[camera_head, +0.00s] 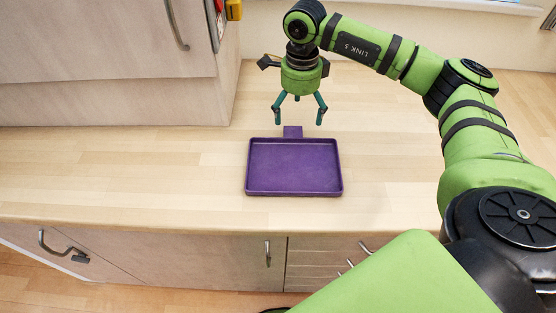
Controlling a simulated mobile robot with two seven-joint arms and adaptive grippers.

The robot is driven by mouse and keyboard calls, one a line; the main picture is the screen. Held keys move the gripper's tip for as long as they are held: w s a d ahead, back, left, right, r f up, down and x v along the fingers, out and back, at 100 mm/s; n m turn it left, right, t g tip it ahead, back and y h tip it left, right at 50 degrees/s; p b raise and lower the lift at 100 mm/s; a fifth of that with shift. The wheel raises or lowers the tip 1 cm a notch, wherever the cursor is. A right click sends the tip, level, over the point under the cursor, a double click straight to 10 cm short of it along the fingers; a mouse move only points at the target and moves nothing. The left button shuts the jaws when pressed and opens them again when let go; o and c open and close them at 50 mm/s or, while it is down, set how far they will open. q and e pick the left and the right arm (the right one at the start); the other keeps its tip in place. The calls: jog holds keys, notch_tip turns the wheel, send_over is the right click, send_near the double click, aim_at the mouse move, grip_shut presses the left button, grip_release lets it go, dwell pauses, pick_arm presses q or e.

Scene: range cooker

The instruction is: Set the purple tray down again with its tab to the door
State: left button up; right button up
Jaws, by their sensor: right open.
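The purple tray (294,168) lies flat on the wooden worktop, empty, near the middle of the head view. Its tab (292,132) sticks out from the far edge, toward the back of the worktop and away from the cupboard fronts below. My right gripper (299,115) hangs above and just beyond the tab, fingers pointing down and spread apart. It is open and holds nothing; I cannot tell its exact height over the tab. My left gripper does not show.
The worktop (180,170) is bare to the left and right of the tray. A tall cabinet (110,60) stands at the back left. Cupboard doors (190,260) and drawers with handles lie below the worktop's front edge. A pale wall is behind.

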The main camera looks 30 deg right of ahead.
aim_at(293, 135)
notch_tip(293, 135, down, 2)
jog(key=shift+w+a+f+p, duration=0.1)
jog(key=shift+a+f+p, duration=0.1)
jog(key=shift+p, duration=0.6)
jog(key=f, duration=0.1)
jog(key=f+p, duration=0.2)
jog(key=shift+a+f, duration=0.25)
jog(key=shift+f, duration=0.6)
jog(key=c, duration=1.6)
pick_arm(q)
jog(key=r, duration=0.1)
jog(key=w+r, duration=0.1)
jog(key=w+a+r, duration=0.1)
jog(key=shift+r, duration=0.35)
pick_arm(e)
jog(key=shift+c, duration=0.7)
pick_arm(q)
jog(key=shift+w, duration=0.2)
pick_arm(e)
jog(key=shift+r, duration=0.1)
